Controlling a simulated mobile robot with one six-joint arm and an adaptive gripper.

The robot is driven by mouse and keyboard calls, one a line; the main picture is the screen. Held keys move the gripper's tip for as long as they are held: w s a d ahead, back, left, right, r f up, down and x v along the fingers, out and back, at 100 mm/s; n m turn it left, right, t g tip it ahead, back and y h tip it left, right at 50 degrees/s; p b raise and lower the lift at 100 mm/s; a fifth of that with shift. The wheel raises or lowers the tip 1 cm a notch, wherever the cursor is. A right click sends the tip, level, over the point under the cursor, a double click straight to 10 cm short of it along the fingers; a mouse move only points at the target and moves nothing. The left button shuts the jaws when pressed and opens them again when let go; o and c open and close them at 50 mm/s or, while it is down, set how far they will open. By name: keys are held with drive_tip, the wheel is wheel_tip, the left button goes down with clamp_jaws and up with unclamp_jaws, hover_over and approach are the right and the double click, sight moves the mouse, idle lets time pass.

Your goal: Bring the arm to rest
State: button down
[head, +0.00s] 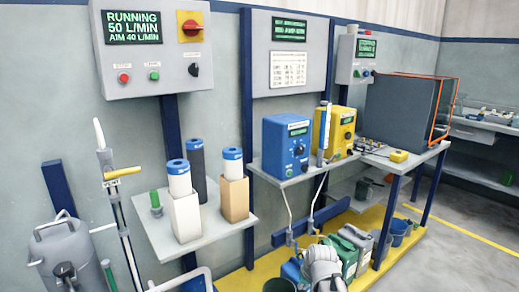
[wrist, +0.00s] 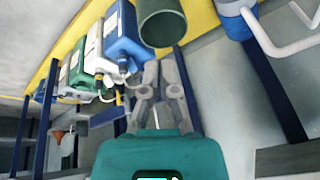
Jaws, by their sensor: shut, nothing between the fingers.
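My gripper (wrist: 161,68) shows in the wrist view, its grey fingers reaching up from a teal body at the bottom edge. The fingers are shut with nothing between them. A dark green cylindrical vessel (wrist: 164,22) is just beyond the fingertips, and a blue canister (wrist: 123,38) is to their left. I cannot tell how far off either is. In the head view a grey rounded part of my arm (head: 325,266) shows at the bottom, in front of the canisters; the fingertips cannot be made out there.
A row of canisters (head: 349,247) stands on a yellow floor strip (head: 438,232) under the bench. A wall shelf (head: 154,229) holds filter cartridges. Blue and yellow pump boxes (head: 285,146) stand on the bench. Open floor lies at right.

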drive_tip(key=s+d+f+g+h, duration=0.1)
drive_tip(key=s+d+g+h, duration=0.2)
drive_tip(key=s, duration=0.8)
wheel_tip(320, 180, up, 29)
drive_tip(key=y+p, duration=0.1)
drive_tip(key=p, duration=2.8)
drive_tip(key=shift+w+r+g+p, duration=0.15)
drive_tip(key=shift+w+g+p, duration=0.15)
drive_tip(key=shift+w, duration=0.1)
idle(2.4)
